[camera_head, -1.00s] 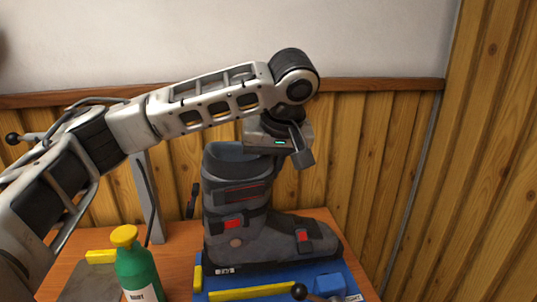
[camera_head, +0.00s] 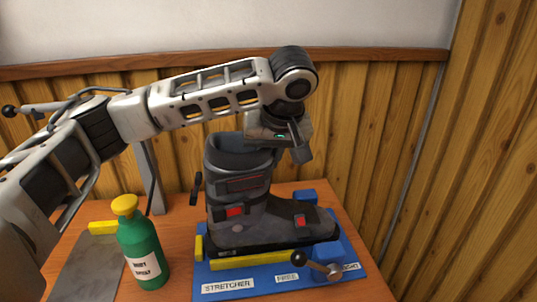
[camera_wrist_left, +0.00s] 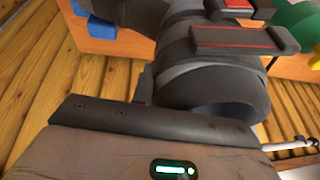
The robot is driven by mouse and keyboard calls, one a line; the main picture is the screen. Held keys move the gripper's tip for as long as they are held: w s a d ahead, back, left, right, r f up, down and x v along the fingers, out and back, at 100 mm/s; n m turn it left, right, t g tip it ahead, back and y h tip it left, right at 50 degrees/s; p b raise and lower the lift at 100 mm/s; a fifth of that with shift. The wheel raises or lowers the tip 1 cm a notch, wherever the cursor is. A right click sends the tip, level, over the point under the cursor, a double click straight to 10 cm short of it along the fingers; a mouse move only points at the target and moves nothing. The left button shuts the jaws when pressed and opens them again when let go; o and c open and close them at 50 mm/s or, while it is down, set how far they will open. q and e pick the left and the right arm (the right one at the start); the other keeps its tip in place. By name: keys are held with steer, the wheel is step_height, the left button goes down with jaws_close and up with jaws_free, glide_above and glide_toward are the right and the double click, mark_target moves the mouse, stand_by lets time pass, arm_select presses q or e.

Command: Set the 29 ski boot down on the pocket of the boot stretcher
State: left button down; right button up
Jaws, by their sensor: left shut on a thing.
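The dark grey ski boot (camera_head: 250,215) with red buckles stands upright on the blue boot stretcher (camera_head: 260,283) in the head view, toe to the right. Its sole lies behind the yellow bar, over the stretcher; whether it is fully seated in the pocket I cannot tell. My left gripper (camera_head: 284,150) is at the boot's upper cuff and shut on it. The boot's cuff and buckles also show close up in the left wrist view (camera_wrist_left: 205,60). The fingertips are mostly hidden behind the cuff. My right gripper is not in view.
A green bottle (camera_head: 144,252) with a yellow cap stands left of the stretcher. A grey plate (camera_head: 88,268) lies at the far left, with a yellow block (camera_head: 103,227) behind. A wooden wall stands behind.

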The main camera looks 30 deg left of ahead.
arm_select(q)
steer(key=shift+f, duration=0.15)
stand_by(0.7)
steer(key=c, duration=1.3)
jaws_free()
steer(key=shift+f, duration=0.3)
steer(key=v, duration=1.6)
steer(key=shift+d+r, duration=0.1)
steer(key=shift+r, duration=0.05)
